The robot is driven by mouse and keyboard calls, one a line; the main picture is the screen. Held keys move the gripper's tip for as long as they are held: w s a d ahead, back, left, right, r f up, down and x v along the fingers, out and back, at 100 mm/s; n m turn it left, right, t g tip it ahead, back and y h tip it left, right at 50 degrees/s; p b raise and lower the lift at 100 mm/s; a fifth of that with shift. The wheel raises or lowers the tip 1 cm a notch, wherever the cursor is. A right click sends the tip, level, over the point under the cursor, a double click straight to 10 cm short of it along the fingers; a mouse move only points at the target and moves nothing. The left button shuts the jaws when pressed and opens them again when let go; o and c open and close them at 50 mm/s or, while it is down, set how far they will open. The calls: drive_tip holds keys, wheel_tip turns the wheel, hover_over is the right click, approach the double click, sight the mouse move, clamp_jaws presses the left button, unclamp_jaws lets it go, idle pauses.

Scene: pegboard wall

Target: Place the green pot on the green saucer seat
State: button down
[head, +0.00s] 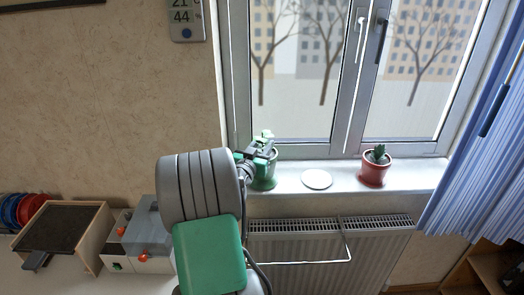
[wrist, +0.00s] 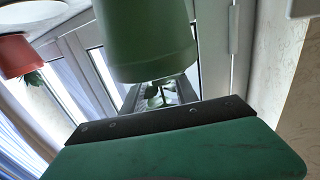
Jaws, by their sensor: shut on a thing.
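The green pot (head: 269,174) with a small plant is at the left end of the window sill. My gripper (head: 260,158) is shut on it, at its upper part. In the wrist view the pot (wrist: 147,40) appears upside down, close above my green gripper body, with leaves showing beyond its rim. A green patch (head: 262,185) shows at the pot's base, likely the green saucer seat. It is mostly hidden by the pot and my arm, and I cannot tell whether the pot touches it.
A white saucer (head: 317,179) lies empty on the sill (head: 340,184) to the right. A red pot with a cactus (head: 375,171) stands further right. The window frame is close behind, and a radiator (head: 325,243) is below. A blue curtain (head: 478,150) hangs at the right.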

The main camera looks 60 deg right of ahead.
drive_tip(key=shift+w+f, duration=0.1)
drive_tip(key=shift+f, duration=1.05)
drive_tip(key=c, duration=0.9)
unclamp_jaws()
drive_tip(key=shift+f, duration=0.1)
drive_tip(key=shift+c, duration=0.2)
drive_tip(key=shift+a, duration=0.1)
drive_tip(key=shift+a+r, duration=0.1)
drive_tip(key=shift+r, duration=0.1)
drive_tip(key=s+a+b, duration=0.1)
drive_tip(key=a+b, duration=0.2)
drive_tip(key=a, duration=0.8)
drive_tip(key=shift+a, duration=0.4)
